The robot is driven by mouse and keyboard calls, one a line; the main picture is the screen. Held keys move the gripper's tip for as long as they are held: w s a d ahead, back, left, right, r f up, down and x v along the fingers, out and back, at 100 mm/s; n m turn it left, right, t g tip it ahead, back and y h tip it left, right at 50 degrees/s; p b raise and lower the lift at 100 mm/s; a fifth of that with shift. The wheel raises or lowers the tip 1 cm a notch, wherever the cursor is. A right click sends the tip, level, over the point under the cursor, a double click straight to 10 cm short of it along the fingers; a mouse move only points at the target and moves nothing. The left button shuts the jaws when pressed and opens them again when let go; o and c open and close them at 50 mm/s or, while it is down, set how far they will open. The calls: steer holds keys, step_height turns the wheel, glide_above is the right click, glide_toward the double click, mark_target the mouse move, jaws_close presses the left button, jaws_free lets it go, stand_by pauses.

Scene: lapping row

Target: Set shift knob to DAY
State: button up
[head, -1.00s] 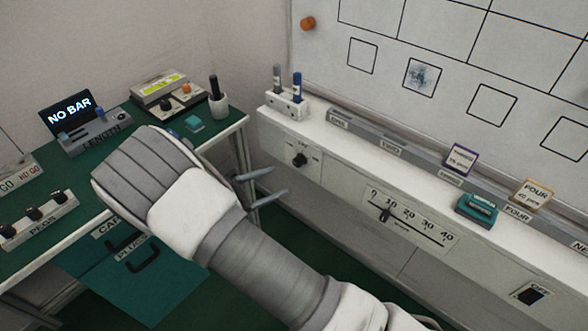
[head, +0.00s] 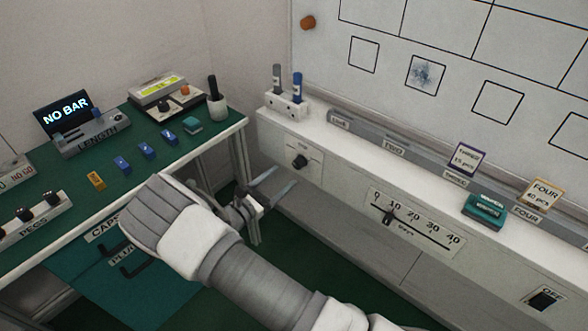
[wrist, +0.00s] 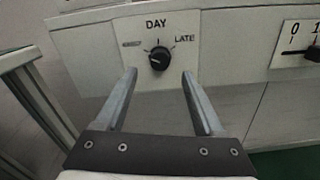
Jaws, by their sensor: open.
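The shift knob (wrist: 159,59) is a round black knob on the white panel front. DAY is printed above it, LATE to its upper right, and a smaller blurred label to its upper left. I cannot tell for sure which mark its pointer faces. In the head view the knob (head: 300,161) sits at the panel's left end. My gripper (wrist: 159,75) is open and empty. In the wrist view its two fingers point toward the panel, with the knob framed between and just beyond the tips. In the head view my gripper (head: 284,177) is just below and left of the knob, apparently not touching it.
A slider scale (head: 411,223) marked 0 to 40 is right of the knob. A marker holder (head: 286,104) stands on the ledge above. A green bench (head: 177,160) with small blocks and a NO BAR display (head: 67,110) is at left. An OFF switch (head: 542,299) is far right.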

mark_target(296, 165)
steer(key=x, duration=0.6)
steer(key=shift+w+d+b, duration=0.1)
steer(key=shift+w+b, duration=0.05)
steer(key=shift+b, duration=0.25)
steer(key=shift+c, duration=0.2)
jaws_close()
